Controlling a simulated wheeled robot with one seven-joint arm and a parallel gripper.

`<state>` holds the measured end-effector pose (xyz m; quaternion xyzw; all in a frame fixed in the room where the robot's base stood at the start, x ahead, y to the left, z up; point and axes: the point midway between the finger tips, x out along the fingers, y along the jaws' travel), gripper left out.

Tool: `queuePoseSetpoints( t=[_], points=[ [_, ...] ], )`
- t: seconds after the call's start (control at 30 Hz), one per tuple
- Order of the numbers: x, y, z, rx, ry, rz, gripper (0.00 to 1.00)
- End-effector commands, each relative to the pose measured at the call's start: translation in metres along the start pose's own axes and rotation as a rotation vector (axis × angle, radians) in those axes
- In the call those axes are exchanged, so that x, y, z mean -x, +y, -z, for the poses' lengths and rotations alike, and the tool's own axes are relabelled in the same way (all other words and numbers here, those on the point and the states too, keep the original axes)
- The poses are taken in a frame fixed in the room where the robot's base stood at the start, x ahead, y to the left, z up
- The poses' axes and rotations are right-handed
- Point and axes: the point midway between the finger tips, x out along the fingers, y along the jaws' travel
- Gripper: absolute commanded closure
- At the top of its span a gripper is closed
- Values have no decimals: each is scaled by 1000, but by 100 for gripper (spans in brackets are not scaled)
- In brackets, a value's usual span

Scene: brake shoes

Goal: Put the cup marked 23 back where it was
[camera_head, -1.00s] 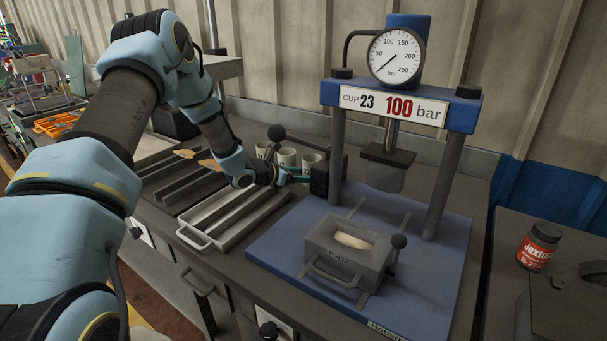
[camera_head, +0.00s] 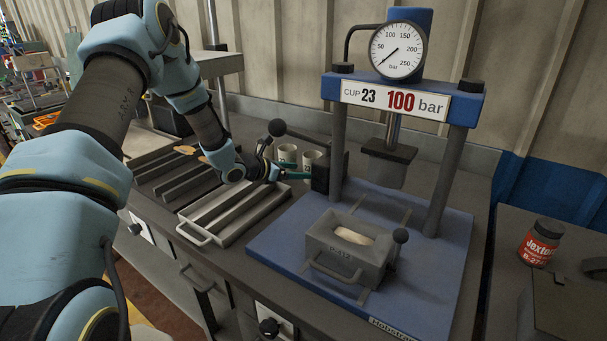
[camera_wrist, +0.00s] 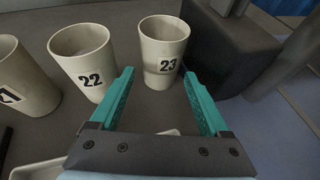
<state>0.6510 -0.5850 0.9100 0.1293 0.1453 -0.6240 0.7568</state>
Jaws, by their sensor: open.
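The cup marked 23 (camera_wrist: 164,52) is pale and tapered and stands upright on the bench, its number facing me in the wrist view. It is the rightmost of a row of similar cups and shows in the head view (camera_head: 312,158). My gripper (camera_wrist: 158,78) is open and empty, its teal fingers pointing toward cup 23. The cup appears just beyond the fingertips; I cannot tell whether either finger touches it. In the head view my gripper (camera_head: 292,174) is in front of the cups and hides their lower parts.
Cup 22 (camera_wrist: 83,62) stands just left of the left finger, with another cup (camera_wrist: 22,85) further left. A dark block (camera_wrist: 232,50) is close on the right. The blue press (camera_head: 402,104) holds a grey mould box (camera_head: 345,262) on its base. A ribbed tray (camera_head: 235,215) lies before the cups.

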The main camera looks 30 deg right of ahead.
Motion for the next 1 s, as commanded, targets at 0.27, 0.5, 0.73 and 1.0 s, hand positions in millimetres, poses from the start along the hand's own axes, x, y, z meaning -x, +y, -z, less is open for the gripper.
queuePoseSetpoints(
  t=[0.27, 0.5, 0.73, 1.0],
  points=[
    [59, 1, 2, -1, 0, -2, 20],
    [87, 0, 1, -2, 0, 0, 20],
    [93, -1, 0, -5, 3, 4, 20],
    [148, -47, 12, -325, 181, 187, 20]
  ],
)
